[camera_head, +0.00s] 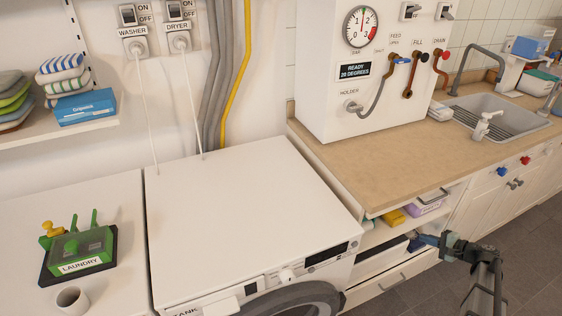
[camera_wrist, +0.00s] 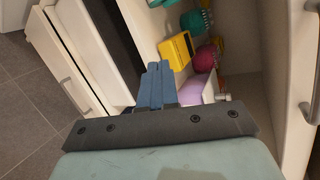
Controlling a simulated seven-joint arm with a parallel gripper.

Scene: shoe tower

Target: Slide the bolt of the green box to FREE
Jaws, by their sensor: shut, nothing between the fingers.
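The green box (camera_head: 80,250) stands on a dark base on the white top at the far left of the head view, with a LAUNDRY label on its front. It has a yellow knob (camera_head: 48,229) at its back left and green upright posts behind. I cannot tell which part is the bolt, and no FREE mark is legible.
A white washer top (camera_head: 240,215) lies between my gripper and the green box. A cup (camera_head: 72,299) stands in front of the box.

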